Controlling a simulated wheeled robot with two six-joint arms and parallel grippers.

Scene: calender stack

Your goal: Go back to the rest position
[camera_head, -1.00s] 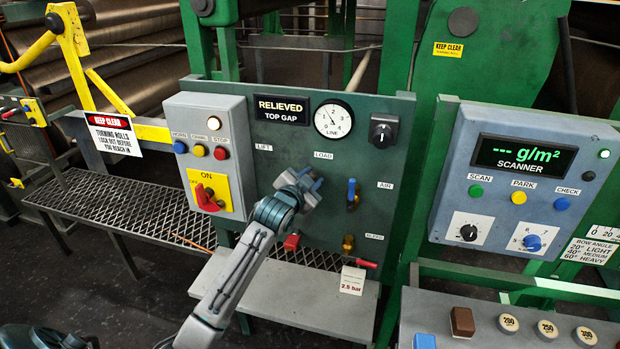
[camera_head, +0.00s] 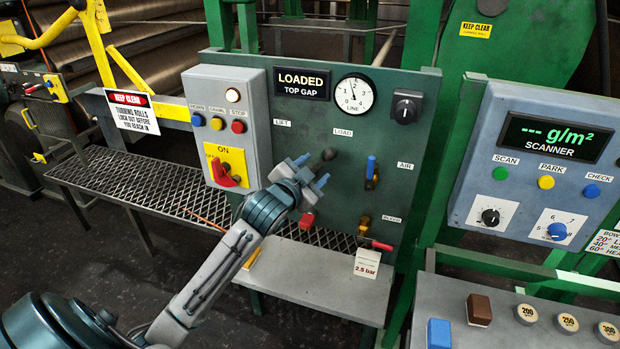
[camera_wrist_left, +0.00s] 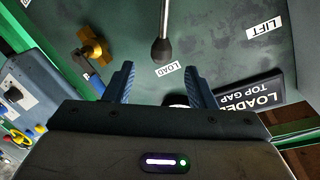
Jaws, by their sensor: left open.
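My left gripper (camera_head: 311,174) is in front of the dark green panel (camera_head: 420,120), below the LIFT and LOAD labels. Its two blue fingers are apart, and it is empty. A lever with a dark knob (camera_head: 328,154) stands just beyond the fingertips; in the left wrist view the knob (camera_wrist_left: 163,50) lies between and ahead of the fingers (camera_wrist_left: 162,82), apart from them. The display (camera_head: 302,84) reads LOADED, TOP GAP. My right gripper is not in view.
A grey box (camera_head: 232,130) with buttons and a red switch is left of the gripper. A blue-handled valve (camera_head: 371,170) and red-handled valves are close on the right and below. A grey shelf (camera_head: 310,285) juts out underneath. The scanner console (camera_head: 540,160) stands at right.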

